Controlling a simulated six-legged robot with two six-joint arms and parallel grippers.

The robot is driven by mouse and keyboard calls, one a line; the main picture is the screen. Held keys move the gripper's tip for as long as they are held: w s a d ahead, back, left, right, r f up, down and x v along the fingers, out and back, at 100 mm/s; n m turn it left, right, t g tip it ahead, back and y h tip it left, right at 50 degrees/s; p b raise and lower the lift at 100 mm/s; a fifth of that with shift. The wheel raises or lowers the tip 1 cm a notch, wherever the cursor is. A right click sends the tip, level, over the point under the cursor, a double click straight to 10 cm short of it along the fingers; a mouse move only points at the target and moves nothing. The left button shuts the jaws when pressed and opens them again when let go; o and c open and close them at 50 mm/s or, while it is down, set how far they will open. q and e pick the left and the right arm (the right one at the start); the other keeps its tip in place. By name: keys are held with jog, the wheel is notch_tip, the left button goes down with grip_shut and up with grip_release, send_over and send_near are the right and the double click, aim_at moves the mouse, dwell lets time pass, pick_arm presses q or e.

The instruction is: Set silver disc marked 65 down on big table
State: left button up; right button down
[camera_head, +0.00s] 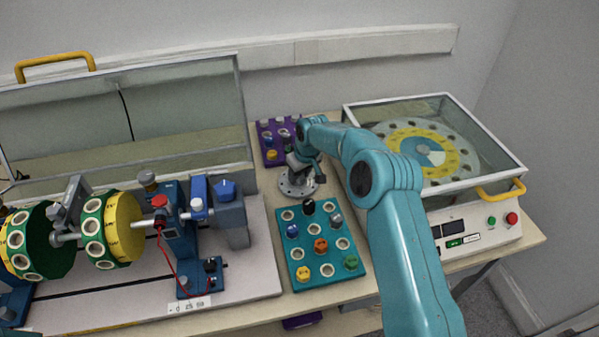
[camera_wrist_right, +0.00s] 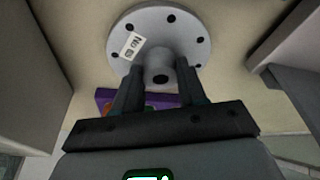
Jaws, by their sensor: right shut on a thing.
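The silver disc (camera_head: 299,188) has a ring of dark holes and a central hub. In the right wrist view the disc (camera_wrist_right: 188,28) carries a small white label that is hard to read. My right gripper (camera_head: 301,171) is shut on the hub, with a finger on each side of it; the gripper also shows in the right wrist view (camera_wrist_right: 158,80). The disc is at the big table (camera_head: 273,196), between the purple and teal trays. I cannot tell whether it touches the tabletop. My left gripper is not in view.
A teal tray (camera_head: 291,262) with several coloured knobs lies just in front of the disc. A purple tray (camera_head: 271,157) is behind it. A rotor rig (camera_head: 125,230) stands left, a glass-lidded machine (camera_head: 460,215) right. Free tabletop around the disc is narrow.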

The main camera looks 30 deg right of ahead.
jog(key=shift+f+b, duration=0.1)
jog(key=shift+b, duration=0.2)
jog(key=c, duration=0.6)
grip_release()
jog(key=shift+c, duration=0.2)
jog(key=v, duration=1.2)
jog(key=shift+r+b, duration=0.25)
jog(key=shift+b, duration=0.15)
jog(key=shift+s, duration=0.1)
